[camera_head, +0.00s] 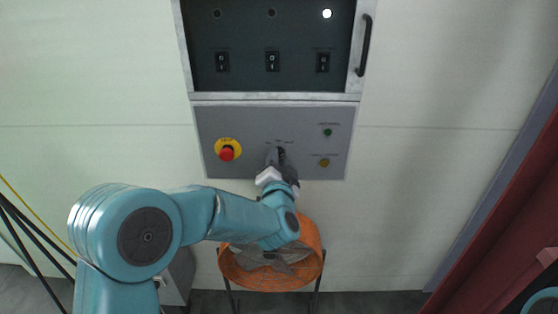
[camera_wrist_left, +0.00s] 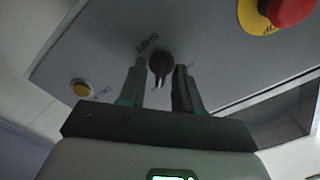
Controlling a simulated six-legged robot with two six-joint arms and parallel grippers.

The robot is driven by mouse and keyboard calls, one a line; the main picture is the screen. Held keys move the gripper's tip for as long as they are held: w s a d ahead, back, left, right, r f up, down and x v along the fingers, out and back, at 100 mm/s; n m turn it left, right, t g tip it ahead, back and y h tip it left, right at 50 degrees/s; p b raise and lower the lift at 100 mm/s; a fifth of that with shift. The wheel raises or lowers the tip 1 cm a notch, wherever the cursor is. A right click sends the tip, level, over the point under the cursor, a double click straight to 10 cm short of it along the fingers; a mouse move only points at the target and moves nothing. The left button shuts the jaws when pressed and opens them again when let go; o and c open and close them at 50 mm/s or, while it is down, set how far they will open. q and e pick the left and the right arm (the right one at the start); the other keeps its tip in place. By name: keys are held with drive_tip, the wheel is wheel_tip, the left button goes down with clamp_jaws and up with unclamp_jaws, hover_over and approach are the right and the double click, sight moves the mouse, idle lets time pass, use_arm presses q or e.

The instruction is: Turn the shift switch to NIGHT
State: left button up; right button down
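The shift switch is a black rotary knob (camera_wrist_left: 160,64) on the grey panel, with a SHIFT label beside it in the wrist view. A pale pointer mark on it points down in that view. The position labels are too small to read. My left gripper (camera_wrist_left: 160,82) is at the knob, one finger on each side. The fingers stand apart, and I cannot tell if they touch it. In the head view the left gripper (camera_head: 275,160) covers most of the knob (camera_head: 281,153). My right gripper is not in view.
A red emergency stop (camera_head: 227,152) on a yellow ring is left of the switch. A green button (camera_head: 327,132) and a yellow one (camera_head: 324,163) are to its right. Above is a dark cabinet with rocker switches (camera_head: 272,62) and a handle (camera_head: 365,45). An orange fan (camera_head: 230,274) stands below.

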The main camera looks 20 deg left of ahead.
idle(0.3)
use_arm(q)
drive_tip(key=b+v, duration=0.3)
drive_tip(key=v, duration=1.3)
drive_tip(key=shift+s+r, duration=0.15)
